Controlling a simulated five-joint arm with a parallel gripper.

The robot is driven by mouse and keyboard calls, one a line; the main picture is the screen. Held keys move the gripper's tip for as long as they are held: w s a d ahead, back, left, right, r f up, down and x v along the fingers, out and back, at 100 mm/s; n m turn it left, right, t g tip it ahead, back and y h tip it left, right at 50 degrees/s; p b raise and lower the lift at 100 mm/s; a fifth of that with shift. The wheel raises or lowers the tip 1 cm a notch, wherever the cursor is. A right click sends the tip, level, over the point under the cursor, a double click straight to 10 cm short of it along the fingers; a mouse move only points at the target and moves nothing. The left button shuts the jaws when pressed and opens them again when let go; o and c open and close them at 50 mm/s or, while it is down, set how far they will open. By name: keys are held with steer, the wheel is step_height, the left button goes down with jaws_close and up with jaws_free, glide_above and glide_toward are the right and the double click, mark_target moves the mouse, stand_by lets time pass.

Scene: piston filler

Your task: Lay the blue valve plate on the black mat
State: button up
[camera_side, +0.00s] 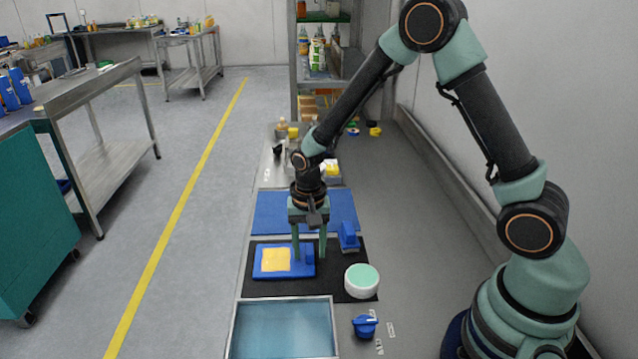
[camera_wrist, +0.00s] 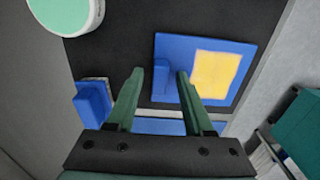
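The blue valve plate (camera_side: 304,272) lies flat on the black mat (camera_side: 336,255), with a yellow sheet (camera_side: 275,260) on its left part and a small blue upright block (camera_side: 310,258) on its right. The plate also shows in the wrist view (camera_wrist: 195,45), with the block (camera_wrist: 161,78) between my fingertips. My gripper (camera_side: 309,255) points down at the block. Its fingers (camera_wrist: 160,72) are open on either side of the block, with a visible gap on each side. Part of the plate's near edge is hidden by a finger in the wrist view.
A round white container with a mint top (camera_side: 361,282) stands on the mat's right corner. A blue block-shaped part (camera_side: 349,237) sits at the mat's far right edge. A blue mat (camera_side: 278,212) lies behind, a metal-rimmed blue tray (camera_side: 284,328) in front, and a blue knob (camera_side: 365,326) beside the tray.

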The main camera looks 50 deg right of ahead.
step_height(320, 180, up, 12)
steer(key=f, duration=0.1)
steer(key=s+d+r+n+t, duration=0.2)
steer(key=s+r+n+t, duration=0.3)
steer(key=s+r+n, duration=0.4)
step_height(320, 180, up, 3)
steer(key=shift+s+r+t, duration=0.2)
steer(key=shift+s+t, duration=0.1)
steer(key=shift+s, duration=0.75)
